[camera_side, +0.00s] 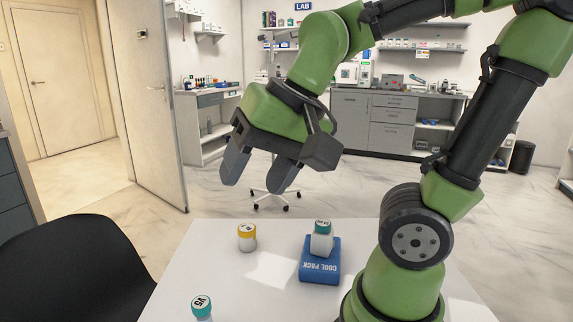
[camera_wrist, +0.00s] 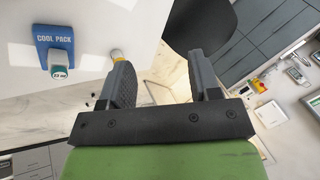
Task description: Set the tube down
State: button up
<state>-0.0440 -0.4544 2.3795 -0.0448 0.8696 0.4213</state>
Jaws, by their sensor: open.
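My gripper (camera_side: 256,182) is open and empty, high above the white table, with its two fingers apart. In the wrist view its fingers (camera_wrist: 158,72) have nothing between them. A tube with a teal cap (camera_side: 321,243) stands upright on the blue cool pack (camera_side: 319,272); it also shows in the wrist view (camera_wrist: 60,62). A yellow-capped tube (camera_side: 247,241) stands upright on the table to the left of the pack. In the wrist view the yellow-capped tube (camera_wrist: 116,55) is partly hidden by a finger. Another teal-capped tube (camera_side: 202,306) is cut off by the side view's bottom edge.
The white table (camera_side: 200,262) is bare around the tubes and the cool pack. A black chair (camera_side: 70,270) stands at the table's left. Behind are an open door (camera_side: 158,100), a lab counter (camera_side: 380,118) and shelves, all away from the table.

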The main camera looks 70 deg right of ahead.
jog(key=s+n+t, duration=0.1)
jog(key=s+n, duration=0.1)
jog(key=s+r+n, duration=0.1)
jog(key=s+n, duration=0.1)
jog(key=shift+d+r+t, duration=0.1)
jog(key=shift+t, duration=0.3)
dwell(0.9)
